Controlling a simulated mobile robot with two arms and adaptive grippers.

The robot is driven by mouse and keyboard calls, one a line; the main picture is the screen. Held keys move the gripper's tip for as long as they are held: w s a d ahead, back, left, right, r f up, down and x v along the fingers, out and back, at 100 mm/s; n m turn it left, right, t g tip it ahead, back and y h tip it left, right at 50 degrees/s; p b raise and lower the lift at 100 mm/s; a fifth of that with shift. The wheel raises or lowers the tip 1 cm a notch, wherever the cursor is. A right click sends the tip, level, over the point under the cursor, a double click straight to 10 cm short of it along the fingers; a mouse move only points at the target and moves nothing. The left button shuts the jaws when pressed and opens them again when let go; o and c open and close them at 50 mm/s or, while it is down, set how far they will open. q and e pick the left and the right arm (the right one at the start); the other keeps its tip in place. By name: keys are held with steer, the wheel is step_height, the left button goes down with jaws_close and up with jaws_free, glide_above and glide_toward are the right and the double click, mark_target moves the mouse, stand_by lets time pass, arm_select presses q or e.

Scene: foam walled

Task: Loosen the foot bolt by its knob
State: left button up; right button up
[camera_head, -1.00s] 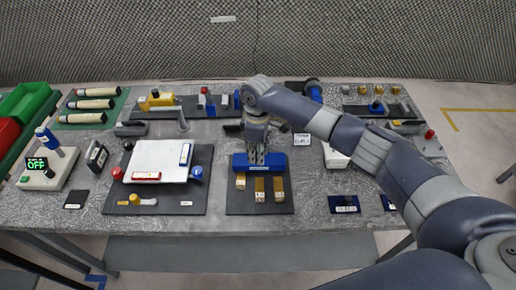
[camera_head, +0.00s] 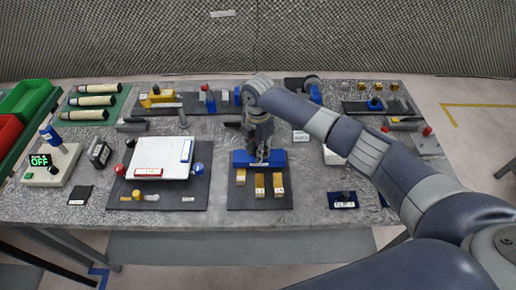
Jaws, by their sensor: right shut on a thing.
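My right gripper (camera_head: 261,157) points down over the blue fixture (camera_head: 242,158) on a dark base board (camera_head: 237,198) at the middle of the table. Its fingers are shut at the top of the fixture, on what appears to be the foot bolt's knob. The knob itself is hidden by the fingers and too small to make out. Several yellow-brown blocks (camera_head: 260,185) sit in front of the fixture on the same board. My left gripper is not in view.
To the left, a board holds a white plate (camera_head: 160,158) with red and blue knobs. A box with a lit "OFF" display (camera_head: 40,160) stands at far left. A small dark-blue plate (camera_head: 342,200) lies to the right. My right arm covers part of the table's right side.

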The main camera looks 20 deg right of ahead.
steer(key=n, duration=0.4)
steer(key=shift+n, duration=0.3)
steer(key=n, duration=0.3)
steer(key=shift+d+n+b, duration=0.1)
steer(key=shift+n+b, duration=0.25)
steer(key=shift+n, duration=0.05)
steer(key=n, duration=0.4)
steer(key=shift+b, duration=0.4)
steer(key=shift+d+r+n+b, duration=0.1)
steer(key=shift+n+b, duration=0.25)
steer(key=shift+n, duration=1.75)
steer(key=o, duration=1)
steer(key=shift+o, duration=0.2)
